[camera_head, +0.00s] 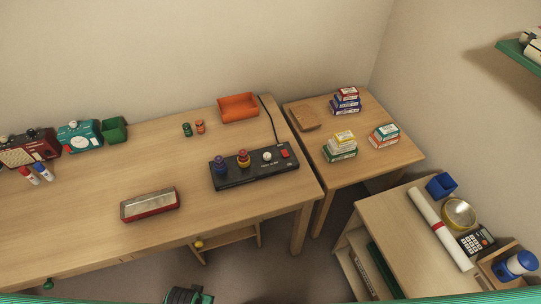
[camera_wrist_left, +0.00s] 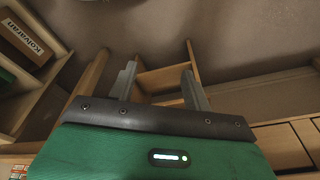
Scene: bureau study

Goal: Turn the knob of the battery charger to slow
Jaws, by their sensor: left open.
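A teal device (camera_head: 80,136) with a round white dial stands at the back left of the desk. A dark red device (camera_head: 28,151) with knobs stands beside it, cut by the picture edge. I cannot tell for sure which is the battery charger, and no knob marking is readable. My left gripper (camera_wrist_left: 158,75) shows in the left wrist view, with its two grey fingers apart and nothing between them. It faces wooden furniture, away from both devices. A black and green part (camera_head: 188,295) at the bottom of the head view may be mine. My right gripper is not in view.
A black panel (camera_head: 235,182) with stacked rings and a red switch lies at the desk's right. A red-framed box (camera_head: 150,204), an orange tray (camera_head: 238,107), a green bin (camera_head: 114,130) and markers (camera_head: 42,171) also stand there. The desk's middle is clear.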

